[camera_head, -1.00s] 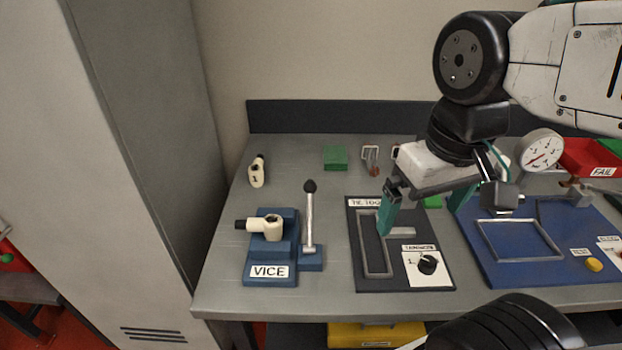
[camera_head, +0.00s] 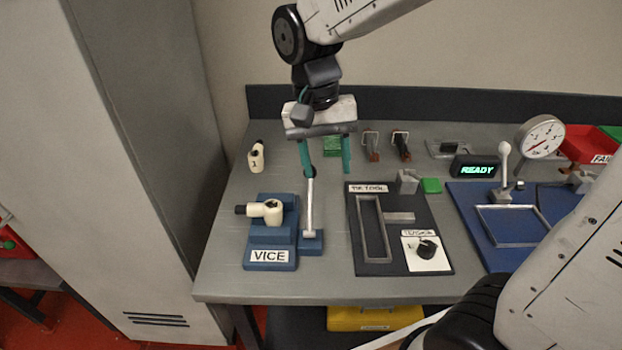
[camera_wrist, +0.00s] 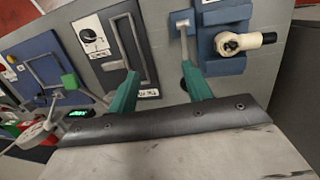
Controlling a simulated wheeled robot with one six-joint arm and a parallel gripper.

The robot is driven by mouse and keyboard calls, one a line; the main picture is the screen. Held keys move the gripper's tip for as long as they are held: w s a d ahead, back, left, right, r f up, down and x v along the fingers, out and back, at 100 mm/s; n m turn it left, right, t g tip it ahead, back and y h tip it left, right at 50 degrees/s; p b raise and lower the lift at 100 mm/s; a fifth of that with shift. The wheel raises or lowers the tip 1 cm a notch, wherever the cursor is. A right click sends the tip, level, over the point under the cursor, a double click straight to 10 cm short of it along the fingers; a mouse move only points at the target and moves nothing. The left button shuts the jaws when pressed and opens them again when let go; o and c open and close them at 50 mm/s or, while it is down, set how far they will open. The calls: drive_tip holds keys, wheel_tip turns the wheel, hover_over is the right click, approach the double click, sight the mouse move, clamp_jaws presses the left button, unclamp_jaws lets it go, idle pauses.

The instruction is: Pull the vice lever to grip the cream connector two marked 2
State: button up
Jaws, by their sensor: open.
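The blue vice (camera_head: 270,243) stands at the left front of the bench. A cream connector (camera_head: 262,210) with a black end lies in it; no number can be read on it. The vice lever (camera_head: 310,208) is a silver rod standing upright at the vice's right side, its top hidden behind my gripper's left finger. My gripper (camera_head: 328,172) is open, its green fingers pointing down at the lever's upper end. In the wrist view the lever (camera_wrist: 183,35) and the connector (camera_wrist: 240,42) lie beyond the open fingers (camera_wrist: 160,90). Contact with the lever cannot be told.
A cream connector marked 1 (camera_head: 256,156) stands at the back left. The tie tool board (camera_head: 385,262) lies right of the vice. A blue board (camera_head: 480,240), a gauge (camera_head: 541,134) and a READY display (camera_head: 475,167) are further right. A tall cabinet (camera_head: 150,150) borders the left.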

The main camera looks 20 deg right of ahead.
sight(310, 200)
drive_tip(key=w+m, duration=0.1)
drive_tip(key=w+a+m, duration=0.1)
drive_tip(key=w+m, duration=0.1)
drive_tip(key=w+a+m, duration=0.1)
drive_tip(key=w+m, duration=0.1)
drive_tip(key=shift+a+r, duration=0.1)
drive_tip(key=shift+r, duration=0.05)
drive_tip(key=shift+m, duration=0.8)
drive_tip(key=x, duration=0.7)
drive_tip(key=shift+w+f, duration=0.1)
drive_tip(key=shift+f, duration=0.3)
drive_tip(key=shift+c, duration=0.3)
drive_tip(key=c, duration=0.9)
